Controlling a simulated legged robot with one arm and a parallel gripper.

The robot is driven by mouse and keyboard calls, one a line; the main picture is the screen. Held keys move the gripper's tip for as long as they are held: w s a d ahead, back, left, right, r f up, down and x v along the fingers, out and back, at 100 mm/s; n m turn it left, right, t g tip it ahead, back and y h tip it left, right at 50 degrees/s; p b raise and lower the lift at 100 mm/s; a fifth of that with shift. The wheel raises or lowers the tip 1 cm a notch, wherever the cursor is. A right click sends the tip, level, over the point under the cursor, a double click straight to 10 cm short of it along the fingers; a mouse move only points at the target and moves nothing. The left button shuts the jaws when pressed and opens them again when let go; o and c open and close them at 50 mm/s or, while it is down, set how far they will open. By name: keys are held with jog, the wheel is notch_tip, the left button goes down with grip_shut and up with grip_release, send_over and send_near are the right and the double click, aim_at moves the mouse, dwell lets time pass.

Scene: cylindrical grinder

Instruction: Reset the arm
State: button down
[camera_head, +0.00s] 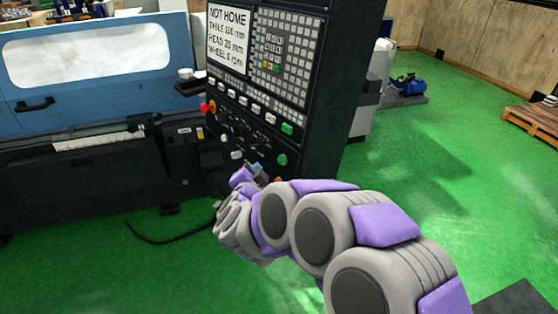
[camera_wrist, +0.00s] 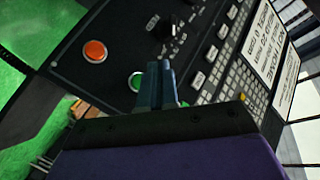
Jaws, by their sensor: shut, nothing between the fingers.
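My arm, grey and purple, reaches forward from the lower right in the head view. My gripper (camera_head: 256,170) is at the lower part of the black control panel (camera_head: 330,95), in front of its buttons. In the wrist view the fingers of my gripper (camera_wrist: 162,80) are together with nothing held. They point at the panel close to a green button (camera_wrist: 135,82), which they partly cover. I cannot tell whether they touch the panel. An orange-red round button (camera_wrist: 95,51) is left of the fingers.
The panel's screen (camera_head: 228,38) reads "NOT HOME". The blue grinder (camera_head: 150,50) with a window stands left. A black cable (camera_head: 170,240) lies on the green floor. Open floor (camera_head: 450,190) is to the right, with a pallet (camera_head: 535,122) and a blue motor (camera_head: 412,87).

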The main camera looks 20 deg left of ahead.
dwell(0.3)
jog(key=s+d+f+n+g+h, duration=0.1)
jog(key=s+d+n+g, duration=0.2)
jog(key=s+d+g, duration=0.5)
jog(key=s+d+f+n+g+h, duration=0.1)
jog(key=s+d+n+g, duration=0.3)
jog(key=s+d, duration=2.4)
jog(key=s+g, duration=0.4)
jog(key=g, duration=0.1)
jog(key=shift+d+h, duration=0.4)
jog(key=c, duration=1.8)
grip_release()
jog(key=shift+c, duration=0.2)
